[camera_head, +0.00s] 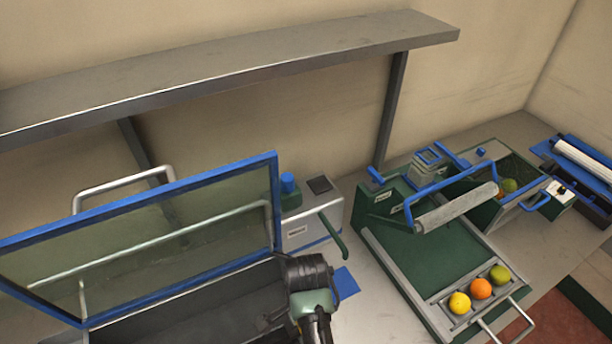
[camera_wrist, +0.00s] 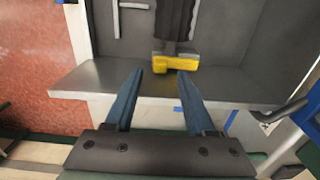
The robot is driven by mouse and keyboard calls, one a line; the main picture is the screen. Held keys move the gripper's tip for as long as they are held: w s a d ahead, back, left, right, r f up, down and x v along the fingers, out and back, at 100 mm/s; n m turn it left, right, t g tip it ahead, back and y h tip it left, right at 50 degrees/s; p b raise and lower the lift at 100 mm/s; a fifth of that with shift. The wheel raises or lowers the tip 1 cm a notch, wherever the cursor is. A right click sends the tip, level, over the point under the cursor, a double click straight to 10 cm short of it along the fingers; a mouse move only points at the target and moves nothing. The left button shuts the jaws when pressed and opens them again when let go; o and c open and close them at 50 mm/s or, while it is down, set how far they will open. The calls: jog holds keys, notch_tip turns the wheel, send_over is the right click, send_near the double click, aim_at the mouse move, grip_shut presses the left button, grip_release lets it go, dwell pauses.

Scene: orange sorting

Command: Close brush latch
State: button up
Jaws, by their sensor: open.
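The brush unit has a grey roller brush (camera_head: 457,208) held in a blue frame above a green sloped tray (camera_head: 420,255). I cannot tell which part is the brush latch, or whether it is open or closed. My gripper (camera_wrist: 161,74) is open and empty in the wrist view, its two blue fingers spread apart. A yellow block (camera_wrist: 176,62) at the end of a dark ribbed strip shows beyond the fingertips, over a grey ledge (camera_wrist: 90,78). In the head view my arm is at the bottom centre, left of the brush unit, and its fingertips are hidden.
A blue-framed clear lid (camera_head: 150,235) stands raised at the left. A grey box (camera_head: 310,222) with a green lever stands between it and the brush unit. Several fruits, including an orange (camera_head: 481,288), lie in the tray's front trough. A grey shelf (camera_head: 230,65) spans above.

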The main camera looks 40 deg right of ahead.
notch_tip(320, 180, up, 10)
jog(key=shift+f+p, duration=0.25)
jog(key=shift+p, duration=0.15)
jog(key=shift+s+f, duration=0.1)
dwell(0.3)
